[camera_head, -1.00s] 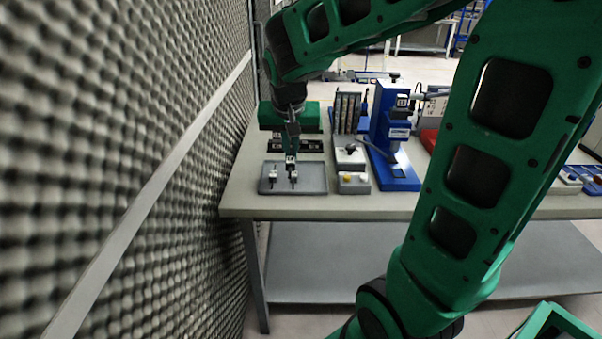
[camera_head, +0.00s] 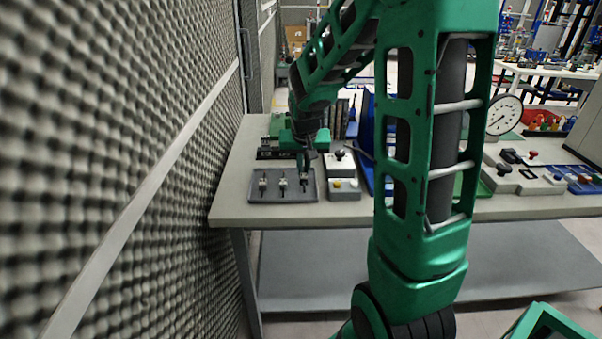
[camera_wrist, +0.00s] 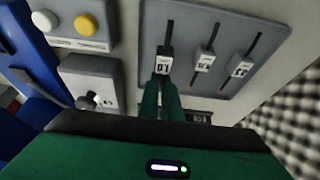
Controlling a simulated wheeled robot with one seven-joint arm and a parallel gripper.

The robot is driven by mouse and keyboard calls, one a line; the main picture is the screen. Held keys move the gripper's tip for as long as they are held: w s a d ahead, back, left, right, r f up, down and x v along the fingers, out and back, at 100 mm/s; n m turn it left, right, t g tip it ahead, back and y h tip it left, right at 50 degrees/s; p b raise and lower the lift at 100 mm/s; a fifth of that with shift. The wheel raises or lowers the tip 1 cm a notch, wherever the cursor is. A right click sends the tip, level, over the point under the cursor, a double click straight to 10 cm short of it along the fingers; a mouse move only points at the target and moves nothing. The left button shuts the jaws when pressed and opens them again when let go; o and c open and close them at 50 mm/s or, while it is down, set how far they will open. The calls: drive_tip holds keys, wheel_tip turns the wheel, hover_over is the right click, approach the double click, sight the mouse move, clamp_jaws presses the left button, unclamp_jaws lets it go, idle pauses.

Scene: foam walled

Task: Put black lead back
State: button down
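I cannot make out any thing that is surely the black lead. My gripper (camera_head: 304,170) is low over the right side of a grey slider panel (camera_head: 256,197). The panel also shows in the wrist view (camera_wrist: 233,79), with three slots and white-labelled slider knobs. The gripper's green fingers (camera_wrist: 165,82) are close together at one knob (camera_wrist: 164,63), the left one in the wrist view and the right one in the head view. Whether they hold that knob is hidden. The other two knobs stand apart from the fingers, the middle one (camera_wrist: 204,61) and the outer one (camera_wrist: 240,68).
A grey box with yellow and white buttons (camera_head: 344,190) is right of the panel. A box with a dark knob (camera_head: 340,163) stands behind it. A blue stand (camera_head: 367,120) is farther right. A foam wall (camera_head: 110,150) borders the workbench (camera_head: 235,211) on the left.

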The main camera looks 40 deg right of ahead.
sight(304, 179)
drive_tip(key=shift+f, duration=0.8)
drive_tip(key=shift+f, duration=0.1)
drive_tip(key=c, duration=2)
unclamp_jaws()
drive_tip(key=v, duration=1.1)
drive_tip(key=shift+a, duration=0.1)
drive_tip(key=s+a+f+g+y, duration=0.1)
drive_tip(key=s, duration=0.8)
drive_tip(key=s+f+g, duration=0.1)
drive_tip(key=s, duration=0.8)
drive_tip(key=s+a+g+y, duration=0.1)
drive_tip(key=s, duration=0.8)
drive_tip(key=shift+s+a+f+g+y, duration=0.25)
drive_tip(key=shift+a+f+g+y, duration=0.05)
drive_tip(key=shift+a+f+g, duration=0.1)
